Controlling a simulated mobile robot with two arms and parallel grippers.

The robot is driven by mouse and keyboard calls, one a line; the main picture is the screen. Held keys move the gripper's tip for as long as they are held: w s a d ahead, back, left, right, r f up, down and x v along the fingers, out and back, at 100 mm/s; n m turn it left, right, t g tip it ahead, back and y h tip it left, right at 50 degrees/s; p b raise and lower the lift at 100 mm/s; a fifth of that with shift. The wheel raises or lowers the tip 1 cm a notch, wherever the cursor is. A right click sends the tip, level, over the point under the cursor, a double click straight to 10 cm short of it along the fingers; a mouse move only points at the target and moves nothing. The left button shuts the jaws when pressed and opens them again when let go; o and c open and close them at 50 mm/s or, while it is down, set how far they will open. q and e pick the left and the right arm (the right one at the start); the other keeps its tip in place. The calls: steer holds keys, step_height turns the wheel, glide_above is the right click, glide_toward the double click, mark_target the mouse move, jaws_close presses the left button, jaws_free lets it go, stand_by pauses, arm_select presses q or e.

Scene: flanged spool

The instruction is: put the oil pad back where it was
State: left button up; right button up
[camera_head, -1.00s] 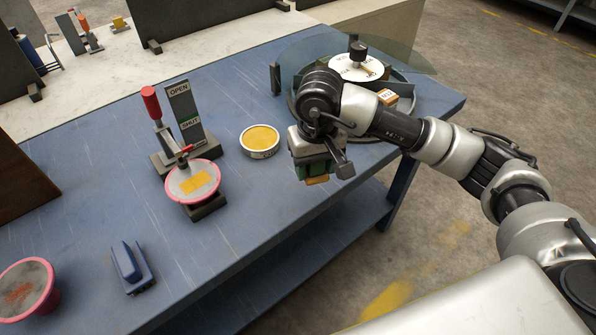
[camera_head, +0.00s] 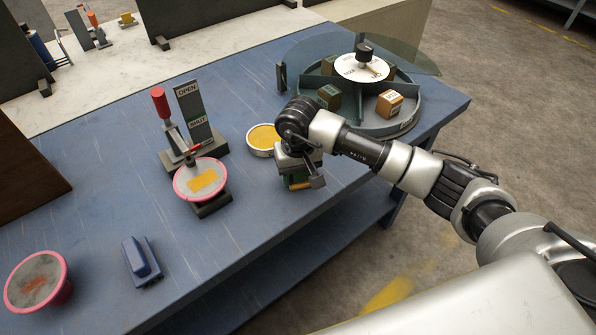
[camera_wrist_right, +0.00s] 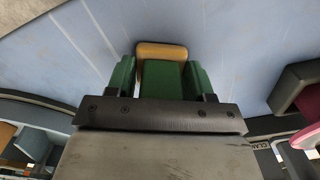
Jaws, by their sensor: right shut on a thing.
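My right gripper (camera_head: 299,182) is shut on a green block with a tan pad face, which fits the oil pad (camera_wrist_right: 161,51); no label on it is readable. It is in front of the round yellow tin (camera_head: 263,138), over the front part of the blue bench, and partly covers the tin's right side. In the right wrist view the green block lies between green finger pieces, with the tan end outermost. The round divided carousel (camera_head: 407,126) stands at the back right and holds a tan labelled block (camera_head: 389,103) and a greenish labelled block (camera_head: 329,95). My left gripper is out of view.
A pink-rimmed spool (camera_head: 201,181) sits at a red-handled clamp (camera_head: 160,103) by an OPEN/SHUT sign (camera_head: 195,110). Another pink spool (camera_head: 37,283) and a blue block-like tool (camera_head: 140,262) are at front left. A clear cover (camera_head: 405,55) overhangs the carousel. The bench between tool and tin is clear.

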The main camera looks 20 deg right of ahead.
steer(key=shift+f+b, duration=0.25)
steer(key=shift+b, duration=0.05)
steer(key=o, duration=0.8)
steer(key=shift+r, duration=0.1)
steer(key=shift+o, duration=0.2)
steer(key=shift+r+p, duration=0.15)
steer(key=shift+p, duration=0.15)
steer(key=shift+w+r, duration=0.1)
steer(key=shift+r, duration=0.25)
step_height(320, 180, up, 11)
steer(key=shift+r+b, duration=0.2)
steer(key=shift+b, duration=0.55)
